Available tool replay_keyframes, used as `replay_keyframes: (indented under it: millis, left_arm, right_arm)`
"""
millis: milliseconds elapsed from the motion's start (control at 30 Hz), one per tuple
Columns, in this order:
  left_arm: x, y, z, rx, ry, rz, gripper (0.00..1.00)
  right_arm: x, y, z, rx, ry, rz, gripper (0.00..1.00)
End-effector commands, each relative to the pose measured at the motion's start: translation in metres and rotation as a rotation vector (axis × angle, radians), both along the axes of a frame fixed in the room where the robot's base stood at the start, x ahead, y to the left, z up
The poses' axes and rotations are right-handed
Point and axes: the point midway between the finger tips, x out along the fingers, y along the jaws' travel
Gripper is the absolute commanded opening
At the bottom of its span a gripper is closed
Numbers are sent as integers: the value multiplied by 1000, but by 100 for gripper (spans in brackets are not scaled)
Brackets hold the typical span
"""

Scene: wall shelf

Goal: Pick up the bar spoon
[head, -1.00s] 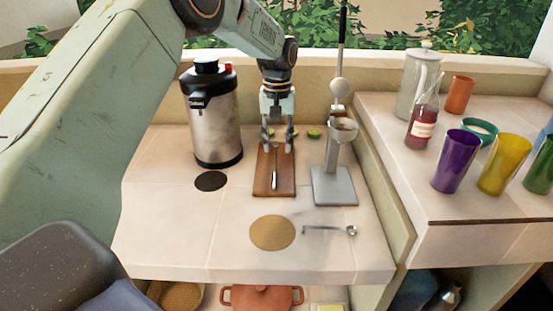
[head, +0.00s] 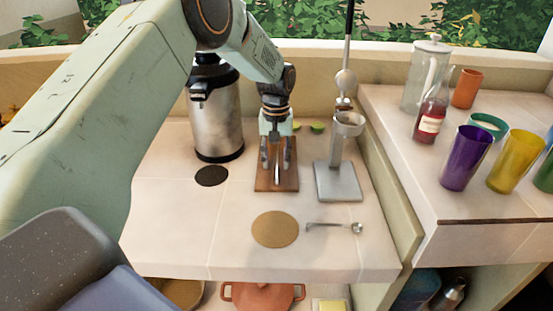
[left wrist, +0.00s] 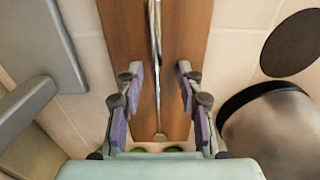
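A thin metal bar spoon (left wrist: 157,100) lies lengthwise on a brown wooden board (head: 289,181). In the left wrist view its shaft runs up the middle of the board, with a small flattened end near the bottom. My left gripper (head: 276,170) points down over the board. In the left wrist view the left gripper (left wrist: 157,72) is open, with one finger on each side of the shaft and visible gaps to it. In the head view the fingers hide much of the spoon. My right gripper is not in view.
A metal pump flask (head: 216,125) stands left of the board, a grey press (head: 338,181) right. In front are a cork mat (head: 275,230) and a short round-bowled utensil (head: 335,227). A dark coaster (head: 211,176) lies near the flask. Limes (head: 317,128) lie behind. Cups (head: 466,158) fill the right counter.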

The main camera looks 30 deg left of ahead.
Motion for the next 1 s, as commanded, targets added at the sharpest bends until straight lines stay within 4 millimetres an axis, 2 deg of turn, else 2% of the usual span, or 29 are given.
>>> replay_keyframes:
  millis: [200, 633, 1000]
  left_arm:
    - [2, 1, 0, 0, -2, -1, 35]
    - [2, 1, 0, 0, -2, 0, 0]
    - [2, 1, 1, 0, -2, 0, 0]
  right_arm:
    - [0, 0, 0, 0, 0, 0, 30]
    - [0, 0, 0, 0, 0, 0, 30]
    - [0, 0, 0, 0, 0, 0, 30]
